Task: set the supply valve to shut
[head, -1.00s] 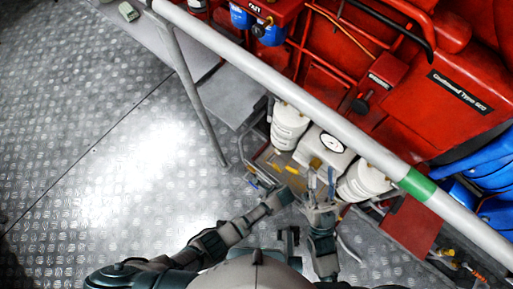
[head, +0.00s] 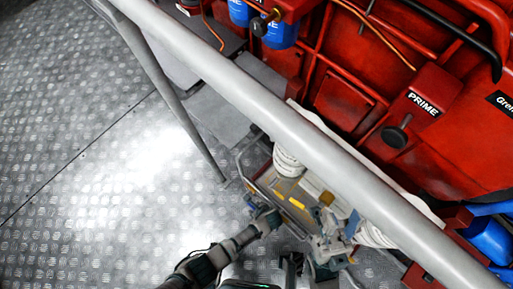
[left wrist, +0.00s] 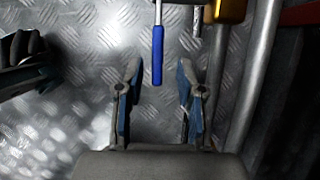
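In the left wrist view, a lever with a blue handle (left wrist: 157,55) on a thin metal stem reaches down between the fingertips of my left gripper (left wrist: 157,75). The gripper is open, with one finger on each side of the handle and a gap to both. I cannot tell for certain that this lever is the supply valve. In the head view, my left gripper (head: 268,217) is low beside the frame under the rail, and the blue handle is not clear there. My right gripper (head: 327,232) is to its right, among the fittings; its fingers are too unclear to judge.
A thick grey rail (head: 270,125) crosses above the work area, with a post (head: 172,95) to its left. A yellow fitting (left wrist: 229,10) and a metal pipe (left wrist: 252,75) stand right of the lever. Red machinery (head: 430,150) lies beyond the rail. The plate floor (head: 90,160) at left is clear.

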